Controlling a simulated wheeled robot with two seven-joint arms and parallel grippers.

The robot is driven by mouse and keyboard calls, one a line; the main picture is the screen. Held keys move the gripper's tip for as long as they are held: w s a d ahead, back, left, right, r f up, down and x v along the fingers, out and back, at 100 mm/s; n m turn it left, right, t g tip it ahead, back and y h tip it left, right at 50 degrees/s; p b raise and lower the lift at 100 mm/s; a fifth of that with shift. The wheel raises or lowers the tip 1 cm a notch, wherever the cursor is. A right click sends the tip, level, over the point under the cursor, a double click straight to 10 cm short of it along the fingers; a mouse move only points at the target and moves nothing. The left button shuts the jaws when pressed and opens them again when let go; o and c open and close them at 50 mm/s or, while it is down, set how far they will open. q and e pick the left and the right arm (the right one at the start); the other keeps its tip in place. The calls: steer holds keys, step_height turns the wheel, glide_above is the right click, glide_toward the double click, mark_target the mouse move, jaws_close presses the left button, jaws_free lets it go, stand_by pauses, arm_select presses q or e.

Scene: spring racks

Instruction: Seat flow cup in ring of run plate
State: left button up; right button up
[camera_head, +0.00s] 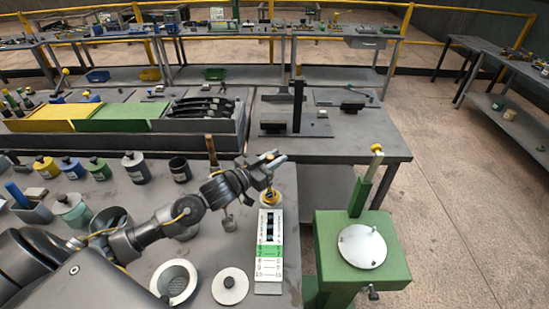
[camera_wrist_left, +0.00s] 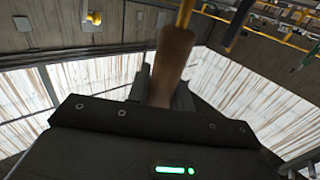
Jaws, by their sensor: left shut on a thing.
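The run plate (camera_head: 268,273) is a long white and green card with printed marks and a dark slot, lying near the bench's right edge. At its far end is a small brass-coloured cup shape (camera_head: 269,197), which looks like the flow cup. My left gripper (camera_head: 268,163) is just above and beyond it, with the arm coming in from the left. In the left wrist view the fingers are shut on a brown wooden handle (camera_wrist_left: 172,65) with a thin yellow rod beyond. The ring is too small to make out, so I cannot tell whether the cup touches it. My right gripper is not in view.
Several jars (camera_head: 136,167) stand at the back left. A green stand with a round white plate (camera_head: 362,246) is to the right, past a gap.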

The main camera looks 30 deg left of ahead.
arm_select(q)
steer(key=shift+f, duration=0.3)
steer(key=o, duration=1)
